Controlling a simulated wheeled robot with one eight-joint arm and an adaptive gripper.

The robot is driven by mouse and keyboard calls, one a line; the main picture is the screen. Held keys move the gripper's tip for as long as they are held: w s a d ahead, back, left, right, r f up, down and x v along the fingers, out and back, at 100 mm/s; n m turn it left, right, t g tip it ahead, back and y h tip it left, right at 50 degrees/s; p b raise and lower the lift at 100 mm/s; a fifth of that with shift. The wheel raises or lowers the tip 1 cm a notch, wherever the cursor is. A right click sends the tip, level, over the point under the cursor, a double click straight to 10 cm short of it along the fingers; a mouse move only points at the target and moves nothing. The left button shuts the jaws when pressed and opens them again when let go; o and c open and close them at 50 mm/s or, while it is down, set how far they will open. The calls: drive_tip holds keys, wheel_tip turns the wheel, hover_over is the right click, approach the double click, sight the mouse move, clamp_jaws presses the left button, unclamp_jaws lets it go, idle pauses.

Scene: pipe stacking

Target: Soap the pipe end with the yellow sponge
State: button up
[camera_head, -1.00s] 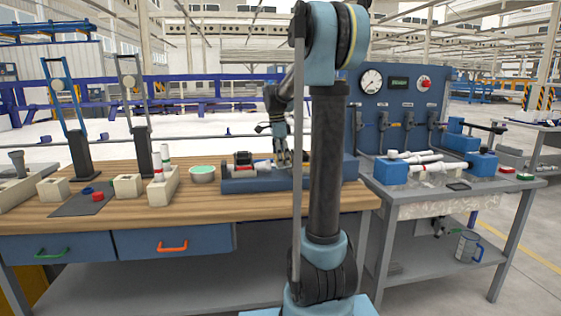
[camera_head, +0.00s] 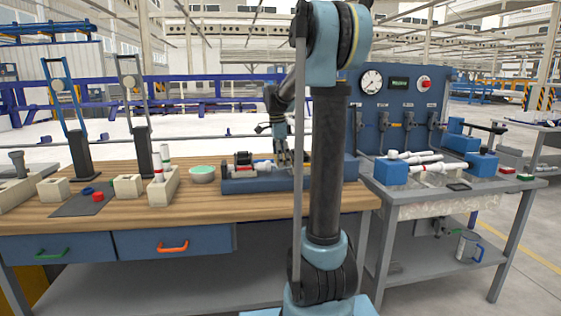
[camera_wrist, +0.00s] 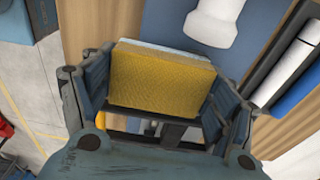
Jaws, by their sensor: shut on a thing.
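My gripper (camera_wrist: 160,100) is shut on the yellow sponge (camera_wrist: 162,82), which fills the space between its fingers in the wrist view. A pale layer shows along the sponge's far edge. A white pipe end (camera_wrist: 213,22) lies just beyond the sponge at the top of the wrist view, apart from it in the picture. In the head view my gripper (camera_head: 284,157) is low over the blue fixture (camera_head: 245,184) on the wooden bench. The sponge is too small to make out there, and my arm hides part of the fixture.
A green-topped bowl (camera_head: 202,174) stands left of the fixture. A beige block holding white and red pipes (camera_head: 163,187) is further left. A grey table (camera_head: 410,199) with a blue test rig and white pipes is at right. The bench front is clear.

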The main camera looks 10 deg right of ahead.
drive_tip(key=shift+r, duration=3.55)
